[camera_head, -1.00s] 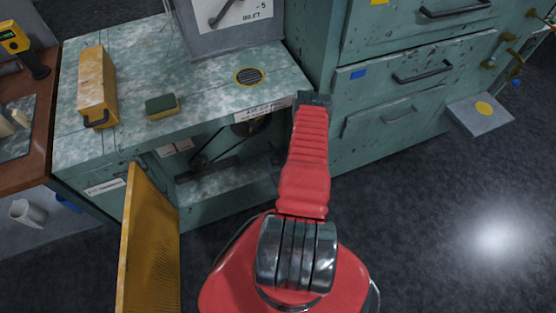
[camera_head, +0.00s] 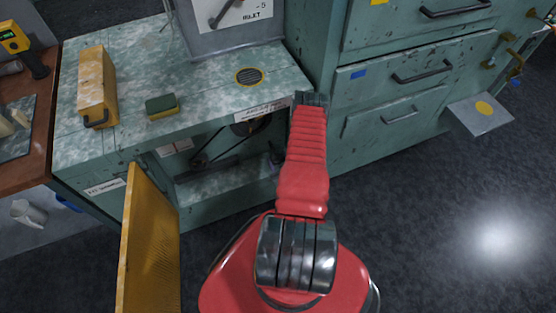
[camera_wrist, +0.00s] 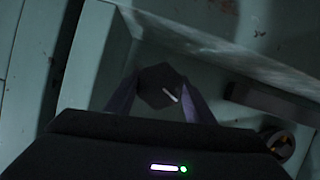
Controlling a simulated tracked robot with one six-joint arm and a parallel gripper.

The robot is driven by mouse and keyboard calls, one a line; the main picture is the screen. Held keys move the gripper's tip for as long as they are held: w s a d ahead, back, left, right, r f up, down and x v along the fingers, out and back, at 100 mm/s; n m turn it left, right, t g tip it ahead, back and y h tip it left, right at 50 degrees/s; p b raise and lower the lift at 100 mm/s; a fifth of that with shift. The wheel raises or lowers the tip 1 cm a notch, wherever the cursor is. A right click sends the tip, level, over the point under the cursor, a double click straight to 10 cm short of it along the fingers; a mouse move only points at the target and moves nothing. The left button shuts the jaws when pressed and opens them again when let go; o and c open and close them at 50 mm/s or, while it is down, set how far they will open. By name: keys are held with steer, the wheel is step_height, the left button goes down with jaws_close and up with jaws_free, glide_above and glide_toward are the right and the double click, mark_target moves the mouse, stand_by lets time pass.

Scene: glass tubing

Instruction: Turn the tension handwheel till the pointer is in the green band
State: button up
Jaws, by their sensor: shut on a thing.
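In the wrist view a dark, many-sided knob (camera_wrist: 156,90) with a short white mark on its face sits between the two fingers; it looks like the tension handwheel. My gripper (camera_wrist: 158,78) is shut on it, one finger on each side. In the head view my red arm reaches to the open bay of the green cabinet and the gripper is hidden there. A white dial plate (camera_head: 243,12) with a dark needle stands at the top edge, cut off by the frame. No green band shows in the visible part.
A belt and pulley (camera_head: 246,127) are inside the bay. The yellow door (camera_head: 150,245) stands open at left. A yellow box (camera_head: 97,85) and a sponge (camera_head: 162,106) lie on the bench top.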

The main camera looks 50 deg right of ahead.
stand_by(0.3)
steer(key=o, duration=1)
steer(key=shift+o, duration=0.2)
steer(key=v, duration=1.3)
steer(key=shift+s+a, duration=0.25)
steer(key=shift+s, duration=0.05)
steer(key=shift+r, duration=0.15)
